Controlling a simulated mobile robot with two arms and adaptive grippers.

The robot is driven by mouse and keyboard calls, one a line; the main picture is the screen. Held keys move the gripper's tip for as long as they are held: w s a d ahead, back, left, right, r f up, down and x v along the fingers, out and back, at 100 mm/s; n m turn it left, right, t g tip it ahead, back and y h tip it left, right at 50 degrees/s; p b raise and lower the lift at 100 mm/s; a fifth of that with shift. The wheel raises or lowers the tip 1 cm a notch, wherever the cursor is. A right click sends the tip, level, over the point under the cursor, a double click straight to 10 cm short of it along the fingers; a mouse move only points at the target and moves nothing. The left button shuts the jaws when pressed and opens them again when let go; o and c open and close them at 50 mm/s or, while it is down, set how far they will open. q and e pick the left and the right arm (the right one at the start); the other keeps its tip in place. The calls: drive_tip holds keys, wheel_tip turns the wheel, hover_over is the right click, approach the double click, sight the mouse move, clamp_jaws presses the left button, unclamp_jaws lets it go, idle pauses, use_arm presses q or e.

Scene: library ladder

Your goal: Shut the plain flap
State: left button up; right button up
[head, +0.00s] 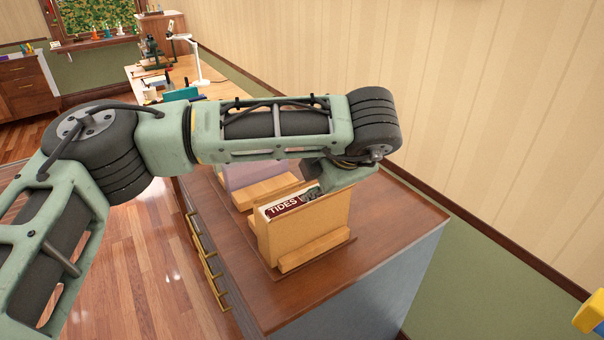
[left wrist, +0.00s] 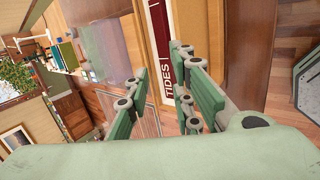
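I cannot tell for sure which part is the plain flap. A pale wooden holder (head: 310,232) with a flat, plain front face stands on the cabinet top. A dark red book marked TIDES (head: 287,206) is in it, and its spine also shows in the left wrist view (left wrist: 166,70). Behind the holder is a second wooden one (head: 268,188) with a pale purple panel (head: 255,173). My left gripper (head: 310,184) is over the holder's top, its fingertips mostly hidden in the head view. In the left wrist view its fingers (left wrist: 159,88) are apart, beside the book's spine.
The cabinet top (head: 390,225) is bare to the right of the holder. Brass handles (head: 205,262) line the cabinet's left side. A desk with a white lamp (head: 190,60) stands behind. A striped wall (head: 440,80) bounds the right. A yellow and blue thing (head: 592,314) is cut off at the right edge.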

sight(301, 183)
use_arm(q)
drive_tip(key=shift+w+r+n+y, duration=0.3)
drive_tip(key=shift+w+n+y, duration=0.1)
drive_tip(key=shift+w+y, duration=0.45)
drive_tip(key=shift+w+a+p, duration=0.15)
drive_tip(key=shift+w+p, duration=0.1)
drive_tip(key=shift+p, duration=0.1)
drive_tip(key=shift+w+a+f, duration=0.15)
drive_tip(key=shift+a+f, duration=0.1)
drive_tip(key=shift+f, duration=0.05)
drive_tip(key=p+x, duration=0.2)
drive_tip(key=x, duration=0.5)
drive_tip(key=shift+p, duration=0.3)
drive_tip(key=shift+f, duration=0.1)
drive_tip(key=shift+c, duration=0.2)
clamp_jaws()
